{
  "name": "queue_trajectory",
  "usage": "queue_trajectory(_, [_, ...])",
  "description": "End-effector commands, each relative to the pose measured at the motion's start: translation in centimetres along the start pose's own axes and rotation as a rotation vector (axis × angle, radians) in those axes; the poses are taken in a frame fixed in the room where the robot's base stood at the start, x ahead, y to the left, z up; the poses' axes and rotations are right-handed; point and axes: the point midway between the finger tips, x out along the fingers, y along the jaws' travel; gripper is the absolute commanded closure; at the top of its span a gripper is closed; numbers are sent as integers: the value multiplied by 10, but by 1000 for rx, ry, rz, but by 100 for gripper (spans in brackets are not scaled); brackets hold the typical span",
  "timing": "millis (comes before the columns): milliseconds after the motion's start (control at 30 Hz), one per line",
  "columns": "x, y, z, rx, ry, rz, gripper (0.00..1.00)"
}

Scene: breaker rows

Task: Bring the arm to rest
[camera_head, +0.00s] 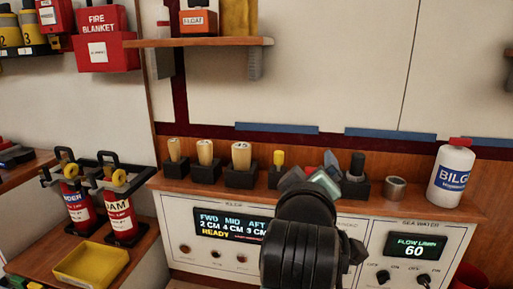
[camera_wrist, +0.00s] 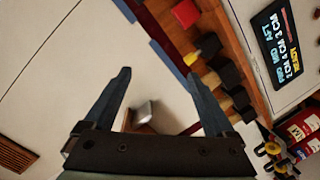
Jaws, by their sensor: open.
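My gripper (camera_wrist: 157,76) is open in the wrist view, with its two dark fingers spread wide and nothing held between them. Behind the fingers are the pale wall panel and a small grey bracket. In the head view my black arm rises from the bottom centre in front of the counter (camera_head: 430,203). It covers part of the console front and part of the row of blocks. My gripper's fingers are hard to make out there.
On the counter stand wooden pegs (camera_head: 206,152) in black blocks, a yellow-topped peg (camera_head: 278,160), a grey can (camera_head: 396,187) and a white bottle (camera_head: 452,172). A shelf (camera_head: 200,42) juts out above. Red extinguishers (camera_head: 120,216) and a yellow tray (camera_head: 92,265) are at left. The display (camera_head: 228,224) reads READY.

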Motion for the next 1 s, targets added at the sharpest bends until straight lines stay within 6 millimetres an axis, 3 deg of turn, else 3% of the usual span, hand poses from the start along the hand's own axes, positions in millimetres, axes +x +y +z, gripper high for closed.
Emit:
queue_trajectory(33, [-21,20,-28,100,109,71,10])
queue_trajectory(100, [-54,44,-63,245,267,143,10])
queue_trajectory(200, [-109,73,-106,442,501,202,10])
queue_trajectory(300, [-172,96,-139,623,739,214,10])
queue_trajectory(433, [-259,119,-166,834,1045,170,10])
queue_trajectory(500, [-259,146,-191,833,1030,169,10])
queue_trajectory(1000, [-282,255,-293,829,1024,169,10])
